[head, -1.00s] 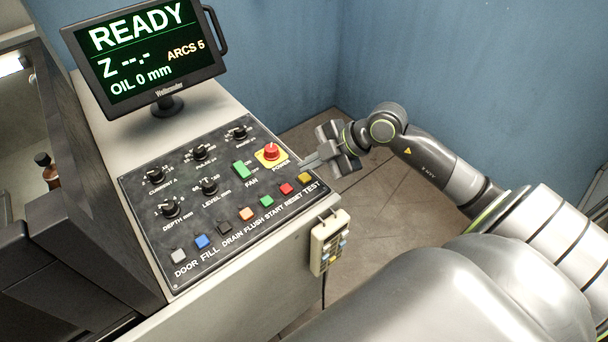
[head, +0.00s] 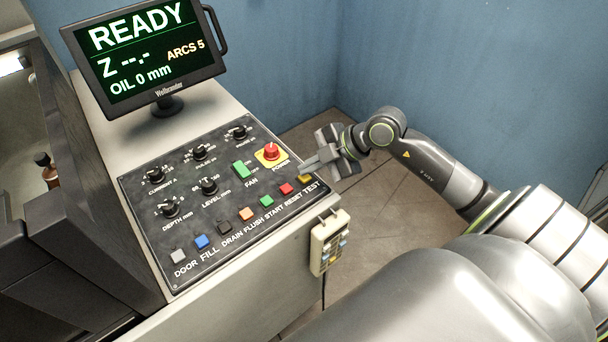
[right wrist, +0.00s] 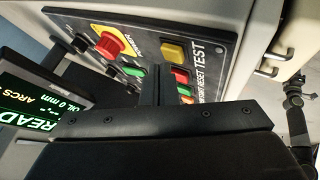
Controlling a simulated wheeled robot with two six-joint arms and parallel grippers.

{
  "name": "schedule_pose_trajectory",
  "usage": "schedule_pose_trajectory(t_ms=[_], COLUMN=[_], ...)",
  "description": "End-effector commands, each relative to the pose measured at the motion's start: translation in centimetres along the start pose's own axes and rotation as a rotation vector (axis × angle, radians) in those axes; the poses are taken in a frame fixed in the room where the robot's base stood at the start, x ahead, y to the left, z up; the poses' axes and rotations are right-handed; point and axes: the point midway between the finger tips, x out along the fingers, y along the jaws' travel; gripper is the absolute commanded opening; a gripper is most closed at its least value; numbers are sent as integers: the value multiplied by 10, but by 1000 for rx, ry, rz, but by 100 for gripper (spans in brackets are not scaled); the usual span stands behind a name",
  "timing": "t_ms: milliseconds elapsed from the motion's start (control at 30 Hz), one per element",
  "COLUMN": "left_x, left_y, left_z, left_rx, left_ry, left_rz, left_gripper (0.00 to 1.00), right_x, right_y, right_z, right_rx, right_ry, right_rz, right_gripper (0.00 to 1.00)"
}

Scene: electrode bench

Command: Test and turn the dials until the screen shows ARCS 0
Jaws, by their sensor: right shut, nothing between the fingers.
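The screen (head: 145,52) reads READY, Z --.-, ARCS 5 and OIL 0 mm. The black panel (head: 190,232) below it carries several black dials, among them the depth dial (head: 170,208), the level dial (head: 209,186) and the top right dial (head: 239,132). The yellow TEST button (head: 304,178) is at the panel's right end. My right gripper (head: 304,169) is shut and empty, its fingertips close to the TEST button; I cannot tell whether they touch it. In the right wrist view the TEST button (right wrist: 173,51) shows just beyond the fingers (right wrist: 158,72).
A red power knob (head: 271,151) on a yellow plate and a green fan switch (head: 241,170) sit near my right gripper. A red RESET button (head: 286,189) is beside TEST. A handheld pendant (head: 329,243) hangs on the console's front. The floor to the right is clear.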

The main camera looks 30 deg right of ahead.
Motion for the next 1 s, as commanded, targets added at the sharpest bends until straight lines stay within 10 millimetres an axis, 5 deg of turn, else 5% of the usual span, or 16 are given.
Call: schedule_pose_trajectory(t_ms=[1000], left_x=[-4], left_y=[0], left_z=[-1], left_rx=[0], left_ry=[0], left_rz=[0], left_gripper=[47], right_x=[1], right_y=[-1], right_z=[1], right_rx=[1], right_ry=[0], right_rz=[0], right_gripper=[0])
